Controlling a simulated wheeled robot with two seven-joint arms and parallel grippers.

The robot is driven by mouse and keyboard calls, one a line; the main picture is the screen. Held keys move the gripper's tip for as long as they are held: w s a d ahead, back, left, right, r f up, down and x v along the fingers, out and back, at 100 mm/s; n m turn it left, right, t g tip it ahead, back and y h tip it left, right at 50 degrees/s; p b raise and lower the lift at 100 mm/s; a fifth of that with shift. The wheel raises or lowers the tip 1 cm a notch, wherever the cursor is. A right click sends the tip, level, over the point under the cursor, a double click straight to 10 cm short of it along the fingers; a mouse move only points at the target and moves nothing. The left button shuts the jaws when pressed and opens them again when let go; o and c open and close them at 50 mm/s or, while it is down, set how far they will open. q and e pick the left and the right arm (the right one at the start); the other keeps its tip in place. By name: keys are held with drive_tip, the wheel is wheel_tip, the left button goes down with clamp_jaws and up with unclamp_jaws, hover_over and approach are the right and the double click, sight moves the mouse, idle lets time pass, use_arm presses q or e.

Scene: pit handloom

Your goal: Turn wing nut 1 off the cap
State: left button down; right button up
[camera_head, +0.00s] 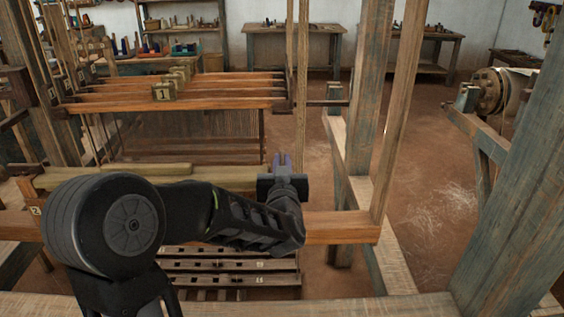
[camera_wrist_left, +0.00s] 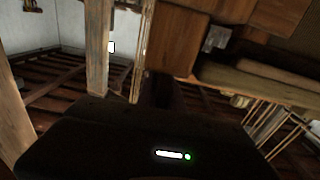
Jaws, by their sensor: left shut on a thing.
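My left gripper (camera_head: 281,163) is at the right part of a long wooden beam (camera_head: 340,228), which looks like the cap. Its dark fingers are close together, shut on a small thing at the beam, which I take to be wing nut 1. The nut itself is hidden by the fingers and wrist. In the left wrist view the dark fingers (camera_wrist_left: 160,88) reach toward brown wood, and a small grey piece (camera_wrist_left: 215,38) shows on the wood beside them. How far the nut is turned cannot be seen. My right gripper is not in view.
Loom posts (camera_head: 364,90) stand right of the gripper, with a slanting wooden bar (camera_head: 402,100) close by. Heddle shafts (camera_head: 190,103) lie behind and left. Slotted wooden bars (camera_head: 225,265) are below my arm. Open floor (camera_head: 430,190) lies to the right.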

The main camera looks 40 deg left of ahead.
use_arm(q)
drive_tip(key=shift+r, duration=0.1)
drive_tip(key=c, duration=1.5)
unclamp_jaws()
drive_tip(key=shift+o, duration=0.2)
drive_tip(key=shift+s, duration=0.1)
drive_tip(key=b+v, duration=0.1)
drive_tip(key=v, duration=0.6)
drive_tip(key=shift+s+d, duration=0.15)
drive_tip(key=shift+d, duration=0.2)
